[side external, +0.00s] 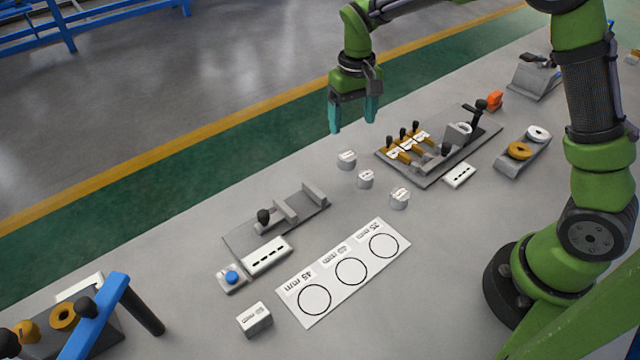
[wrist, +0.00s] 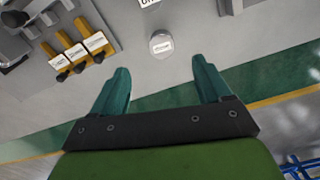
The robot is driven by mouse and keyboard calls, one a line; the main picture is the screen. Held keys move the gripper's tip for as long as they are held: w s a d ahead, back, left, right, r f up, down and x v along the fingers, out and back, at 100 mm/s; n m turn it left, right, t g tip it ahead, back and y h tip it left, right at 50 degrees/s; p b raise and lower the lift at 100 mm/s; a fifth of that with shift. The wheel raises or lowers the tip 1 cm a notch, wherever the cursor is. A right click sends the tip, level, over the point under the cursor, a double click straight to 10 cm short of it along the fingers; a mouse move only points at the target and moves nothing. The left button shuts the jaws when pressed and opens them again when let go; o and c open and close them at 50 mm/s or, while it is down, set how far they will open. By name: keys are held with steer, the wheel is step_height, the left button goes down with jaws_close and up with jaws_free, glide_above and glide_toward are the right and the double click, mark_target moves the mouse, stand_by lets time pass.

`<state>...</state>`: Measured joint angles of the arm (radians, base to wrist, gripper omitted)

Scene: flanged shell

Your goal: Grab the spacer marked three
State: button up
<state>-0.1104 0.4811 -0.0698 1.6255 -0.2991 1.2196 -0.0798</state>
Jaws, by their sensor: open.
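Three short grey-white cylinders, which look like the spacers, stand on the table: a far one (side external: 347,160), a middle one (side external: 365,180) and a near one (side external: 400,199). Their top labels are too small to read, so I cannot tell which is marked three. My gripper (side external: 353,122) is open and empty, above the table behind the far cylinder. In the wrist view, one cylinder with a white label (wrist: 161,44) lies just beyond the gap between the open teal fingers (wrist: 160,70), touching neither. A white label at the top edge is cut off.
A white card with three circles (side external: 333,291) lies in front. A grey fixture (side external: 235,238) stands left of it. A plate with yellow clamps (side external: 428,178) is right of the cylinders. A light block (side external: 254,319) and blue button box (side external: 232,278) sit front left.

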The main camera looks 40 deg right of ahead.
glide_above(347, 155)
steer(key=f, duration=0.4)
steer(key=shift+s+f, duration=0.25)
steer(key=shift+s, duration=0.1)
steer(key=shift+w+f, duration=0.2)
steer(key=shift+f, duration=1.1)
steer(key=shift+w+f, duration=0.15)
steer(key=shift+f, duration=1.15)
steer(key=c, duration=1.2)
